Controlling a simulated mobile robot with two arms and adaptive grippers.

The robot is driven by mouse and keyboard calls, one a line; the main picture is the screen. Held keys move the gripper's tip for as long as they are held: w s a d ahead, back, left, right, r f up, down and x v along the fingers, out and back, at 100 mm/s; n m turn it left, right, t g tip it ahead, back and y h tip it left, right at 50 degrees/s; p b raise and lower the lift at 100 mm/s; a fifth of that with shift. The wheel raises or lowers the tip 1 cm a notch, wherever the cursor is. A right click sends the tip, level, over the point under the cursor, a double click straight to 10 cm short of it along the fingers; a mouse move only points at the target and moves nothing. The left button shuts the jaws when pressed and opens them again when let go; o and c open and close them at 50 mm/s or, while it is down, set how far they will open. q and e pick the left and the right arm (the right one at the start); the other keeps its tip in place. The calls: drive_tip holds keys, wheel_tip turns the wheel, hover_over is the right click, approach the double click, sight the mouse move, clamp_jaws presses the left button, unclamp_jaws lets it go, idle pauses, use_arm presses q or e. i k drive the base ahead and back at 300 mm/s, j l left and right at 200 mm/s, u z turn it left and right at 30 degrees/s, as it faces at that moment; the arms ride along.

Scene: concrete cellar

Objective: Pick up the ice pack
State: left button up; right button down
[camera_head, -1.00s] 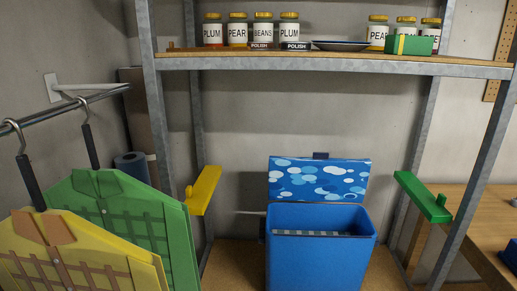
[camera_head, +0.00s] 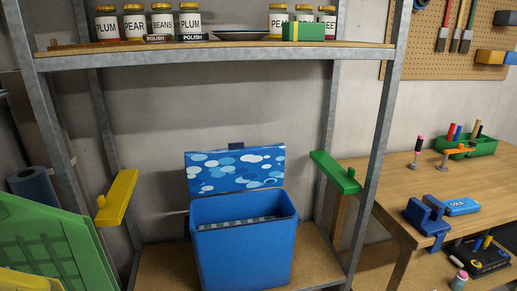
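A small blue pack marked "COLD" (camera_head: 462,207), which looks like the ice pack, lies on the wooden workbench (camera_head: 400,190) at the right. It is just right of a dark blue vise-like block (camera_head: 428,214) at the bench's front edge. A blue cooler box (camera_head: 243,245) stands on the lower shelf with its bubble-patterned lid (camera_head: 235,168) raised. Its inside is mostly hidden. Neither of my grippers shows in the head view.
A metal shelf unit (camera_head: 385,130) stands left of the bench, with jars on its upper board (camera_head: 220,52). A yellow bar (camera_head: 118,197) and a green bar (camera_head: 334,172) stick out at its sides. A green tool tray (camera_head: 480,146) sits on the bench's back.

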sight(465, 205)
drive_tip(key=z, duration=1.55)
